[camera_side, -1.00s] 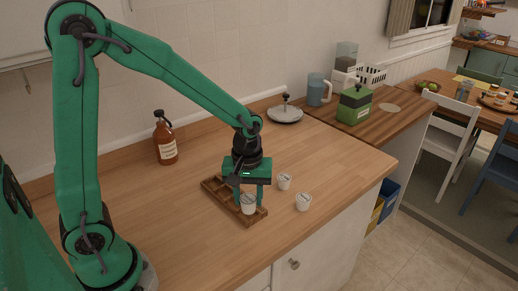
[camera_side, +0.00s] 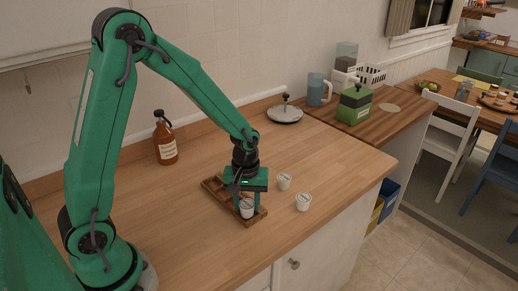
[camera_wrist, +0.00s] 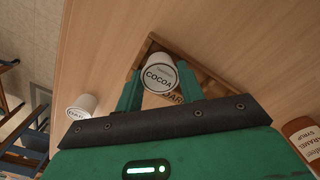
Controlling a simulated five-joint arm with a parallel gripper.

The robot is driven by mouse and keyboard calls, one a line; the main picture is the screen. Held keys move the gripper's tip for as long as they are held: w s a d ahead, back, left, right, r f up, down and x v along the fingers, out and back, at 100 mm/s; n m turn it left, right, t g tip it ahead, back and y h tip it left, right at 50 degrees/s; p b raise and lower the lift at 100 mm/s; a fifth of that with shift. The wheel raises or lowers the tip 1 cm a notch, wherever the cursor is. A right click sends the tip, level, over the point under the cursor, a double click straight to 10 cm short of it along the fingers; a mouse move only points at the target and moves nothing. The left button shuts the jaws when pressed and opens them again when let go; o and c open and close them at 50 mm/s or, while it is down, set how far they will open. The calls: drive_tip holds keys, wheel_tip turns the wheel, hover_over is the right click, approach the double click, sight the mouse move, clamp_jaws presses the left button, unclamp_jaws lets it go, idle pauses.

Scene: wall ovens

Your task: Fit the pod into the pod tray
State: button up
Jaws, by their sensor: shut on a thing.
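My gripper (camera_side: 248,199) points down over the near right end of the wooden pod tray (camera_side: 212,188) and is shut on a white pod (camera_side: 247,209). In the wrist view the held pod (camera_wrist: 160,76), its lid lettered COCOA, sits between my green fingers (camera_wrist: 160,90). The pod looks upright, at the tray's end compartment; I cannot tell whether its base touches the tray floor. The tray also shows behind it in the wrist view (camera_wrist: 200,75). My gripper hides part of the tray.
Two loose white pods, one nearer the tray (camera_side: 284,182) and one farther right (camera_side: 303,201), stand on the counter. A brown syrup bottle (camera_side: 165,142) stands at the back left. A round metal piece (camera_side: 285,115) and a green box (camera_side: 354,106) are farther back.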

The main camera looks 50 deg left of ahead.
sight(247, 204)
drive_tip(key=shift+f, duration=0.3)
drive_tip(key=shift+f, duration=0.1)
drive_tip(key=o, duration=0.9)
drive_tip(key=shift+o, duration=0.2)
wheel_tip(247, 204, up, 12)
idle(0.3)
drive_tip(key=shift+r, duration=0.2)
idle(0.3)
